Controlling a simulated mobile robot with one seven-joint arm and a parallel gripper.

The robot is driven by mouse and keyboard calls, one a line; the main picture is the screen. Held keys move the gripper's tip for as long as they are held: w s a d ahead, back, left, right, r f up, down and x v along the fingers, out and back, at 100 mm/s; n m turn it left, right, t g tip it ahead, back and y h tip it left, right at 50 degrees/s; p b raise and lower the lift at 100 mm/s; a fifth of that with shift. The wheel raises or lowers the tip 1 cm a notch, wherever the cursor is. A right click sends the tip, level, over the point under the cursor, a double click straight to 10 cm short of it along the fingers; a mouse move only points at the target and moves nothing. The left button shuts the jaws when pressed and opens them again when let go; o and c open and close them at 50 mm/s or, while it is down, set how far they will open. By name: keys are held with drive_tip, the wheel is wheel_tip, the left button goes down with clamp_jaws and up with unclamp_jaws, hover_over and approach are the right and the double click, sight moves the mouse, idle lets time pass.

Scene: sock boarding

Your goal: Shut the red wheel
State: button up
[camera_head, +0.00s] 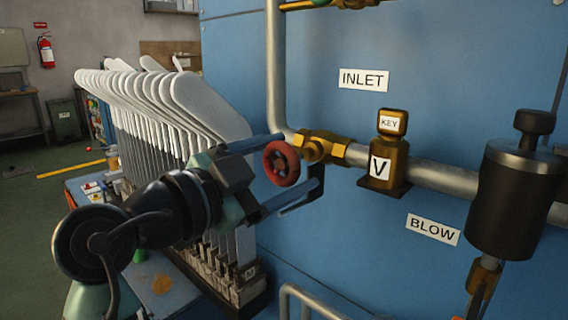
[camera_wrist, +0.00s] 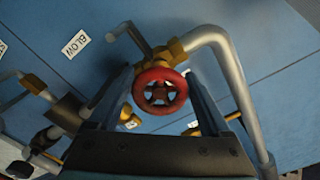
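The red wheel (camera_head: 281,163) is a small round handwheel on a brass valve (camera_head: 322,147) on the pipe by the blue wall. My gripper (camera_head: 300,162) is open at the wheel, with one finger above it and one below it in the head view. In the wrist view the red wheel (camera_wrist: 160,91) faces the camera between the two fingers (camera_wrist: 160,95), with a gap on each side. I cannot tell how far the fingertips reach past the rim. The lower part of the valve is hidden behind the wheel and finger.
A row of white sock boards (camera_head: 200,105) stands left, behind my arm. A bent metal rail (camera_head: 310,300) is below.

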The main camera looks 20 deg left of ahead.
drive_tip(key=shift+o, duration=1)
drive_tip(key=p+v, duration=0.2)
drive_tip(key=v, duration=1.1)
drive_tip(key=shift+d, duration=0.1)
